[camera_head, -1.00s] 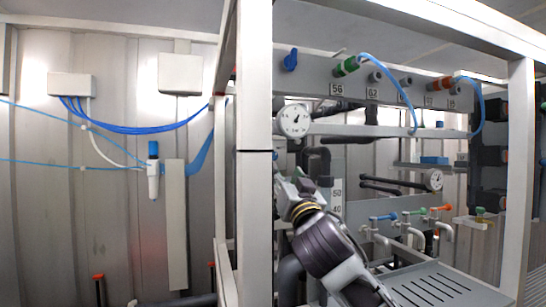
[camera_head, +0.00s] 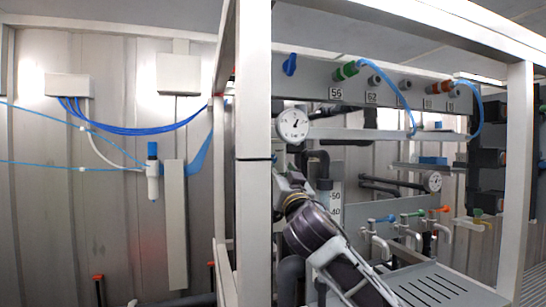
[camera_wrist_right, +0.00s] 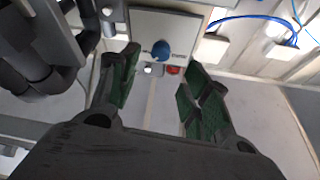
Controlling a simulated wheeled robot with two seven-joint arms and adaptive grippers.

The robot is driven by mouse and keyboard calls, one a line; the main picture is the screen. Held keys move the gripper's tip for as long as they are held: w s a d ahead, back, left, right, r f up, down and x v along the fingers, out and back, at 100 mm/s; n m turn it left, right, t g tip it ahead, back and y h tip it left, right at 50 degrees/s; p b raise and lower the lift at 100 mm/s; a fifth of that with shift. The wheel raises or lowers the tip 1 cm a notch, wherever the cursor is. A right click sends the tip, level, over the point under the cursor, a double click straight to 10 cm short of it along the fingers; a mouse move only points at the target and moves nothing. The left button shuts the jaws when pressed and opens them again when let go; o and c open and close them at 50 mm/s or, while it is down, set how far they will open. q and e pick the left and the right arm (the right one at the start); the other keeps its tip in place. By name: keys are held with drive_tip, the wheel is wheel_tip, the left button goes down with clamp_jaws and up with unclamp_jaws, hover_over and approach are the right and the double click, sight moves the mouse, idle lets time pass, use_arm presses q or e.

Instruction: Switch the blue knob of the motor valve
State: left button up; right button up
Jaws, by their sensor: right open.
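In the right wrist view, a round blue knob (camera_wrist_right: 161,50) sits on the face of a pale box (camera_wrist_right: 178,22), the motor valve's housing as far as I can tell. A red button (camera_wrist_right: 173,70) and a small white one (camera_wrist_right: 152,69) are just below the knob. My right gripper (camera_wrist_right: 158,74) is open and empty. Its green-padded fingers stand either side of the knob in the picture, apart from it. In the head view, my right gripper (camera_head: 281,184) is partly hidden by the white post, and I cannot make out the box. My left gripper is not in view.
A white frame post (camera_head: 254,200) stands directly beside my right gripper. Dark pipes (camera_wrist_right: 35,62) run close on the left in the wrist view. A pressure gauge (camera_head: 293,125) is above the gripper. A slotted grey tray (camera_head: 440,285) lies at lower right. Blue tubing (camera_wrist_right: 250,18) hangs behind.

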sight(273, 159)
drive_tip(key=shift+p+x, duration=1.55)
drive_tip(key=shift+x, duration=2.75)
drive_tip(key=c, duration=1)
drive_tip(key=shift+c, duration=0.2)
